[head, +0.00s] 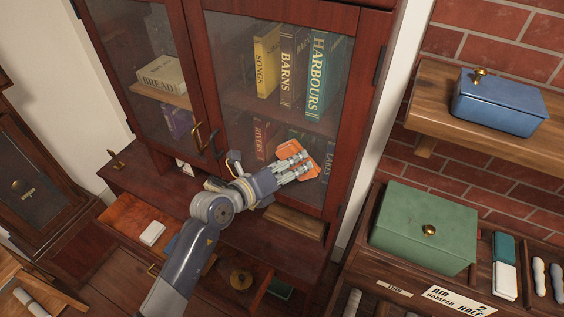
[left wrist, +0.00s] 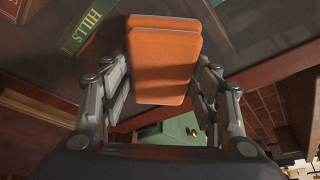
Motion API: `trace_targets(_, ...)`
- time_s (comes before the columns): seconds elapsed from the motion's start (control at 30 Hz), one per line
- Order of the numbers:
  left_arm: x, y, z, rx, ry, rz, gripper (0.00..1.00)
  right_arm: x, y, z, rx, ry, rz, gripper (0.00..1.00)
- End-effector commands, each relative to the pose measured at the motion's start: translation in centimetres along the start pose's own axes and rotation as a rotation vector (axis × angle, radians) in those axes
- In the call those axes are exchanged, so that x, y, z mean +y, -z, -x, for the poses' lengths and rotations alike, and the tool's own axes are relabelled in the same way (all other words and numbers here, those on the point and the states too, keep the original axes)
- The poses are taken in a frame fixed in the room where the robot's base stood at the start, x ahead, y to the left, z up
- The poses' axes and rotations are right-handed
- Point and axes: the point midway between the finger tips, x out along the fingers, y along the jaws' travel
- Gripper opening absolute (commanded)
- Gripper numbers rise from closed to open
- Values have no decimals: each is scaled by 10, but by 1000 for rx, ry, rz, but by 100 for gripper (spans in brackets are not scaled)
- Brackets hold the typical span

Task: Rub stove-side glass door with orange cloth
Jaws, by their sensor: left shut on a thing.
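My left gripper (head: 293,167) is shut on the orange cloth (head: 309,158), a thick folded pad. In the left wrist view the cloth (left wrist: 165,60) stands out between both fingers. The gripper holds it in front of the lower right part of the right-hand glass door (head: 361,75), near its frame. I cannot tell whether the cloth touches the glass. Behind the glass stand books, such as HARBOURS (head: 317,75). My right gripper is not in view.
Below the doors is a wooden ledge with an open drawer (head: 125,215) holding a white block (head: 152,232). At right, a green lidded box (head: 420,222) stands on a wooden unit, and a blue lidded box (head: 498,103) on a wall shelf.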

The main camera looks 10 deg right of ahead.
Motion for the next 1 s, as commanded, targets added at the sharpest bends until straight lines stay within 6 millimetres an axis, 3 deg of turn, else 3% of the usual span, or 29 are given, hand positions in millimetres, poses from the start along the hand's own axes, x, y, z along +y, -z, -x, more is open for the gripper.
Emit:
trace_targets(0.37, -8, 6, -6, -2, -1, 0, 34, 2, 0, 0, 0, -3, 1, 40)
trace_targets(1.0, 21, -19, 8, -2, -2, -1, 34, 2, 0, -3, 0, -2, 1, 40)
